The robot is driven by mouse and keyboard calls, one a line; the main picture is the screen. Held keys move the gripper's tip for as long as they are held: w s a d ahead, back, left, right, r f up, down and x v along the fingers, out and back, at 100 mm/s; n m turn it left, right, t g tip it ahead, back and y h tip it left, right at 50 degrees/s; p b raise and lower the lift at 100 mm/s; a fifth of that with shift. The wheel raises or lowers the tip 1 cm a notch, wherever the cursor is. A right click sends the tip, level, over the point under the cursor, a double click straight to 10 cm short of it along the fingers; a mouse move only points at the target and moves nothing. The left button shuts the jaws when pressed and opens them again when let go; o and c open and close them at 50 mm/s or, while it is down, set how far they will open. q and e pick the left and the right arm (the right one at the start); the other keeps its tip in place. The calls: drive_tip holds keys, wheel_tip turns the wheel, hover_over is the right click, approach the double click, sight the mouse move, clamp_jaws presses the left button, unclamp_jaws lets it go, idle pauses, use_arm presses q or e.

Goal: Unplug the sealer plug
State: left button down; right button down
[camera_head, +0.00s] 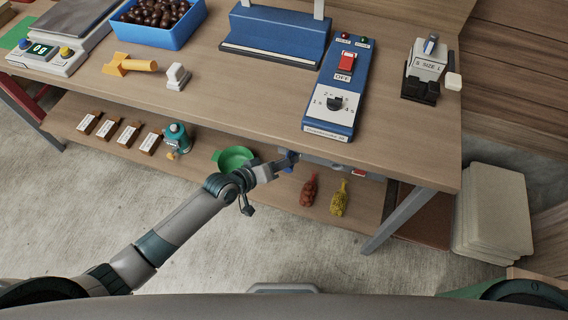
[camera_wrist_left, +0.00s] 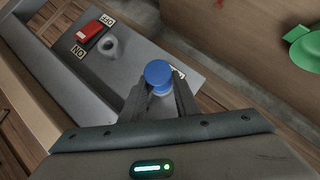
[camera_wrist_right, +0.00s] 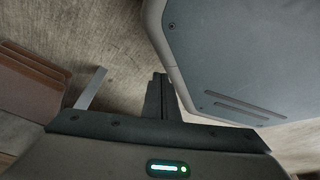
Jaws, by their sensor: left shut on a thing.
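A grey power strip (camera_wrist_left: 125,62) with a red switch (camera_wrist_left: 92,32) between OFF and ON labels fills the middle of the left wrist view. An empty round grey socket (camera_wrist_left: 111,47) is beside the switch. A blue round plug (camera_wrist_left: 158,73) is over the strip's other end, between my left fingers; whether it is seated in a socket cannot be told. My right gripper (camera_wrist_right: 160,98) is shut and empty, away from the strip.
The blue sealer (camera_head: 275,38) and its control box (camera_head: 333,87), marked OFF, stand on the table (camera_head: 235,105).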

use_arm(q)
drive_tip(key=shift+w, duration=0.15)
drive_tip(key=c, duration=1.5)
unclamp_jaws()
drive_tip(key=shift+c, duration=0.2)
drive_tip(key=shift+o, duration=1.3)
drive_tip(key=b+v, duration=0.1)
drive_tip(key=v, duration=1.6)
use_arm(e)
drive_tip(key=shift+t+y, duration=0.3)
drive_tip(key=shift+t, duration=0.4)
drive_tip(key=w, duration=0.1)
drive_tip(key=w+a+r, duration=0.1)
drive_tip(key=w, duration=0.1)
drive_tip(key=w+a, duration=0.1)
drive_tip(key=shift+w+a+r, duration=0.2)
drive_tip(key=shift+w+r, duration=0.1)
drive_tip(key=shift+w, duration=0.1)
use_arm(q)
drive_tip(key=shift+a, duration=0.15)
